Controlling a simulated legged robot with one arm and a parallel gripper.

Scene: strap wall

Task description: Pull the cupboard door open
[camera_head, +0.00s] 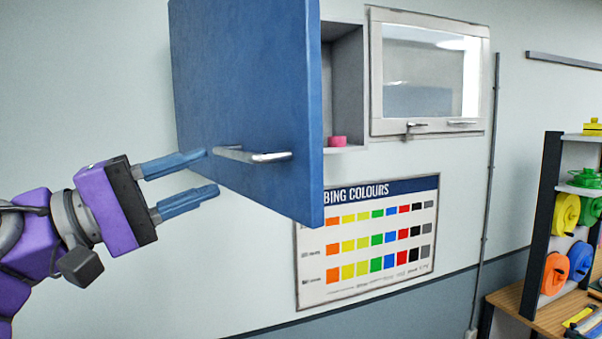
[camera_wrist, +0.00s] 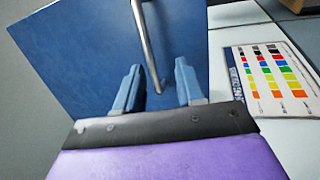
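The blue cupboard door (camera_head: 245,95) stands swung out from the wall, with the grey cupboard interior (camera_head: 345,85) showing to its right. A pink object (camera_head: 337,141) sits on the cupboard floor. The door has a silver bar handle (camera_head: 252,155). My gripper (camera_head: 212,172) is at the handle's left end, its two blue fingers spread apart. In the wrist view the door (camera_wrist: 90,55) fills the upper left, and the handle (camera_wrist: 148,45) runs down toward the gap between the fingers of my gripper (camera_wrist: 158,82). The fingers do not close on the handle.
A white-framed window (camera_head: 430,75) with handles is right of the cupboard. A colour chart (camera_head: 367,240) hangs below, partly behind the door. A shelf rack (camera_head: 548,205) with coloured reels stands on a wooden bench (camera_head: 530,315) at right. A thin pipe (camera_head: 490,190) runs down the wall.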

